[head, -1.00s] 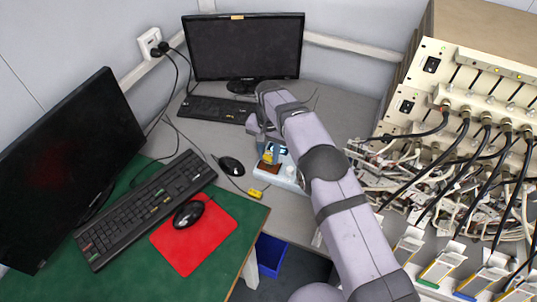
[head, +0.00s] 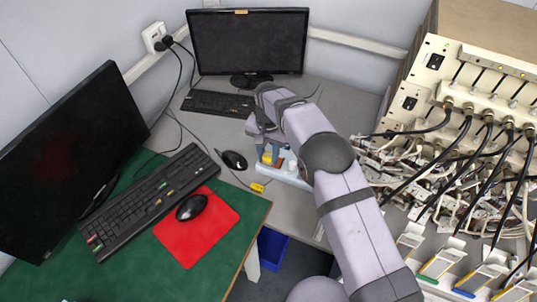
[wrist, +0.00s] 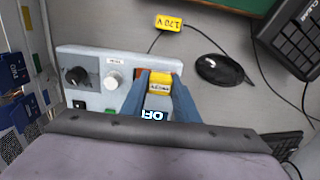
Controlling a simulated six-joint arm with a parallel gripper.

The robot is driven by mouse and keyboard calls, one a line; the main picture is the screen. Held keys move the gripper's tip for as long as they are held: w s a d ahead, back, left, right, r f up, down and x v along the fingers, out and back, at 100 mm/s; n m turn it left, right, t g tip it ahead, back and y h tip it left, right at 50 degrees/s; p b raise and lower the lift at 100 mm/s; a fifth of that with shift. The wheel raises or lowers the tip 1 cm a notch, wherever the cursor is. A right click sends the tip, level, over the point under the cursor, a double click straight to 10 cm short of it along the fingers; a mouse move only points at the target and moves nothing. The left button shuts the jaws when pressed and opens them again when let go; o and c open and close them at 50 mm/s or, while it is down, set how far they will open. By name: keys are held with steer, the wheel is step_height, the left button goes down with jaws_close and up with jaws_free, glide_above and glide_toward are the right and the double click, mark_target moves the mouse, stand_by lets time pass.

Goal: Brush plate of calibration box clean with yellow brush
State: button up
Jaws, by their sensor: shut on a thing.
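The calibration box (wrist: 85,65) is pale, with black and white knobs on top. It also shows beyond my forearm in the head view (head: 293,178). My gripper (wrist: 159,84) has blue fingers, shut on the yellow brush (wrist: 160,80), at the box's right end in the wrist view. The brush also shows in the head view (head: 267,158). A small brown piece of the plate (wrist: 140,73) shows beside the brush; the fingers and brush hide the rest. I cannot tell whether the bristles touch it. A lit display (wrist: 152,114) shows between the fingers.
A yellow voltage tag (head: 257,188) on a cable and a black mouse (head: 234,160) lie close to the box. A monitor (head: 247,42) and keyboard (head: 217,103) stand behind. Cabled racks (head: 470,150) crowd the right. Grey desk is clear between box and mouse.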

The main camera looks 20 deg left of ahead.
steer(key=shift+w+d+f+b, duration=0.1)
steer(key=shift+w+b, duration=0.4)
steer(key=shift+w, duration=0.9)
steer(key=shift+s, duration=0.15)
steer(key=shift+s+p, duration=0.55)
steer(key=shift+s, duration=0.85)
steer(key=shift+w+b, duration=0.3)
steer(key=shift+w, duration=0.65)
steer(key=shift+w+r, duration=0.2)
steer(key=shift+w, duration=0.35)
